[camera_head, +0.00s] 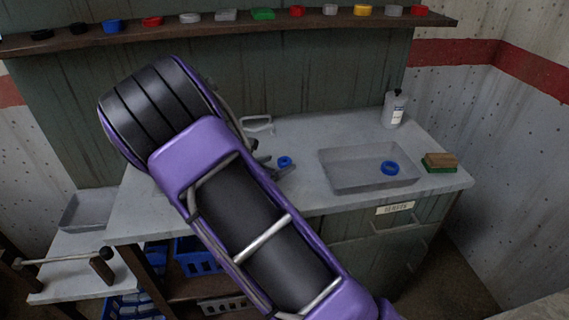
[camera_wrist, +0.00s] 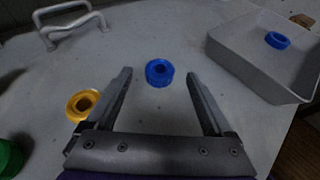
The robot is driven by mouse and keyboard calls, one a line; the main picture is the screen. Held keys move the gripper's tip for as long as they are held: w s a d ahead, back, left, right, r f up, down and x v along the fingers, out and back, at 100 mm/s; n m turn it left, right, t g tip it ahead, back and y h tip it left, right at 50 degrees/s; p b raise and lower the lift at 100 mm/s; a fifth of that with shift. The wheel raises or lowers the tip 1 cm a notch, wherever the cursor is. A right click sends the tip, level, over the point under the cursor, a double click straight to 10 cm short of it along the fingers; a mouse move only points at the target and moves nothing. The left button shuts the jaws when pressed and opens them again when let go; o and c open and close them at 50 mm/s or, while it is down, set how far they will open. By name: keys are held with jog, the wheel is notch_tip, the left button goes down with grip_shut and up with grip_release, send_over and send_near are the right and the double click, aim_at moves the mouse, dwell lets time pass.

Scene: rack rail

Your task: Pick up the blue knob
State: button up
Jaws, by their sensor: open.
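A blue knob (camera_wrist: 159,72), round with a dark centre, lies on the grey worktop. In the wrist view it sits between the fingertips of my gripper (camera_wrist: 159,78), slightly beyond them, with a gap on both sides. My gripper is open and empty. In the head view the same knob (camera_head: 285,161) shows beside my gripper (camera_head: 275,171), which is partly hidden by my arm. A second blue ring-shaped piece (camera_head: 389,168) lies inside the grey tray (camera_head: 345,181); it also shows in the wrist view (camera_wrist: 277,40).
A yellow ring (camera_wrist: 84,104) lies left of my left finger. A green piece (camera_wrist: 9,157) is at the left edge. A pale handle (camera_wrist: 70,25) stands at the back. A bottle (camera_head: 395,110) and sponge (camera_head: 440,162) are at the right. Several coloured pieces line the shelf (camera_head: 235,30).

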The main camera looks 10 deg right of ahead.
aim_at(285, 163)
jog(key=x, duration=0.2)
jog(key=shift+w+d, duration=0.15)
jog(key=shift+w, duration=0.1)
grip_shut()
